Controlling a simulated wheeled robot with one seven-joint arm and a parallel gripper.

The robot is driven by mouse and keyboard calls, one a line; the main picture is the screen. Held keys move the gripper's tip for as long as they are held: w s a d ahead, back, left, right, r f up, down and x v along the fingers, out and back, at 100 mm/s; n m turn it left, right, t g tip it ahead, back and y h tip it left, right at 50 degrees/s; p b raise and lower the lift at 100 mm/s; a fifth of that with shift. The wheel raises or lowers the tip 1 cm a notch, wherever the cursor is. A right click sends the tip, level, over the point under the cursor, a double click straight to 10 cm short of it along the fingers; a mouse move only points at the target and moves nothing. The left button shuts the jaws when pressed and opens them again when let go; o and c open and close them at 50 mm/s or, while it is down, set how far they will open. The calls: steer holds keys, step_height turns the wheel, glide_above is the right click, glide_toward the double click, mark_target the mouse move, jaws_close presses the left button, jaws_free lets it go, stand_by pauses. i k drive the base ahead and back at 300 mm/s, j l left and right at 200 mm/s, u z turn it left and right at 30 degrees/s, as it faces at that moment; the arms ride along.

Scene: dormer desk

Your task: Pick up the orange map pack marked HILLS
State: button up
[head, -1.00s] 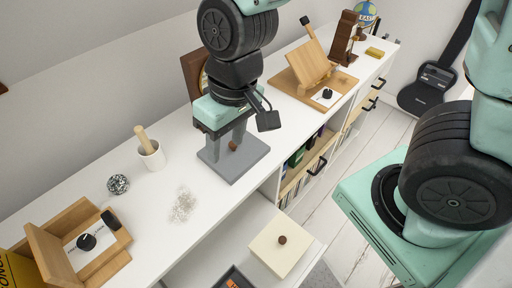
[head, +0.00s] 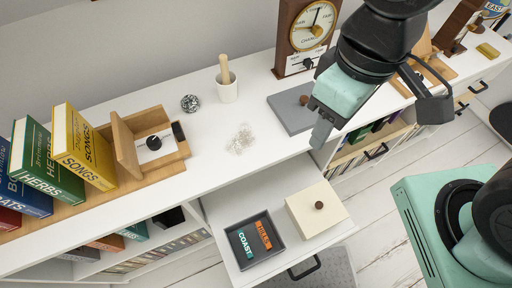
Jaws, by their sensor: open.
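The orange map pack marked HILLS (head: 263,235) lies in a dark tray (head: 235,255) inside the open white drawer, at the lower middle of the head view. A teal pack marked COAST (head: 245,244) lies beside it on its left. My gripper (head: 322,134) is open, up and to the right of the tray, over the desk's front edge near the grey slab. It is well apart from the packs. One finger shows clearly; the other is mostly hidden. I see nothing held in it.
A cream lid with a dark knob (head: 318,208) sits at the drawer's right, close to the tray. A grey slab (head: 289,108), a clock (head: 306,35), a white mortar (head: 227,88) and a wooden book stand (head: 150,150) with books stand on the desk.

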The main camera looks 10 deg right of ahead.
mark_target(267, 245)
steer(key=k+j+u, duration=0.1)
steer(key=k+j, duration=0.8)
